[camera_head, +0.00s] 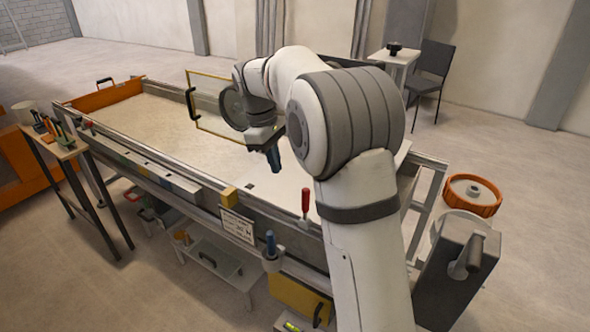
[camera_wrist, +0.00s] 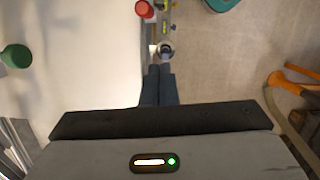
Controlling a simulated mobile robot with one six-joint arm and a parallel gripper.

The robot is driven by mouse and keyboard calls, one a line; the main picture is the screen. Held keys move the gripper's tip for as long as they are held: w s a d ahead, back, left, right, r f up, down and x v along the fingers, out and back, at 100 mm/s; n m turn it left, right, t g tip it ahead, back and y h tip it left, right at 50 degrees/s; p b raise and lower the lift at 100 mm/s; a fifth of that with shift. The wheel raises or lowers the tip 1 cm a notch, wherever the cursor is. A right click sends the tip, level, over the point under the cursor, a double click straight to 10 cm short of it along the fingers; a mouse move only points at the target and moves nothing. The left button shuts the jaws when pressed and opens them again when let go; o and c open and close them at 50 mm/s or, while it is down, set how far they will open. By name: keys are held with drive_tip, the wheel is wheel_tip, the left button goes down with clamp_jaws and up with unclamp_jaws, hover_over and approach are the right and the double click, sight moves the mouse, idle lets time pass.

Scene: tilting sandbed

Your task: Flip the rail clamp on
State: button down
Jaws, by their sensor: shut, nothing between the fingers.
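A red upright handle (camera_head: 305,202) stands on the front rail (camera_head: 265,214) of the sandbed, and a blue handle (camera_head: 270,245) stands on a grey mount just below and left of it. I cannot tell for certain which is the rail clamp; the red one looks like a clamp lever. My gripper (camera_head: 273,158) is shut and empty, pointing down above the sand, above and left of the red handle. In the wrist view my shut fingers (camera_wrist: 158,88) point toward a small round grey fitting (camera_wrist: 165,50) on the rail, with a red knob (camera_wrist: 144,9) beyond. They look apart from both.
A yellow block (camera_head: 229,196) and a white label (camera_head: 237,226) sit along the front side. A yellow-framed clear panel (camera_head: 212,75) stands behind my gripper. A grey box with a lever (camera_head: 470,260) and an orange wheel (camera_head: 472,194) stand at right. The sand (camera_head: 190,130) is mostly clear.

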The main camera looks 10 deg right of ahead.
drive_tip(key=shift+w+a+r+n+p, duration=0.2)
drive_tip(key=shift+w+r+n, duration=0.05)
drive_tip(key=shift+w, duration=0.35)
drive_tip(key=shift+w+a+r+n+p, duration=0.15)
drive_tip(key=shift+w+a+r+n, duration=0.1)
drive_tip(key=shift+w, duration=0.3)
approach(305, 208)
drive_tip(key=w+a+f, duration=0.4)
drive_tip(key=f, duration=0.1)
drive_tip(key=d, duration=0.1)
drive_tip(key=s+d+p, duration=0.1)
drive_tip(key=s+d, duration=0.1)
drive_tip(key=shift+d+f+p, duration=0.3)
drive_tip(key=shift+f, duration=0.05)
drive_tip(key=shift+s, duration=0.1)
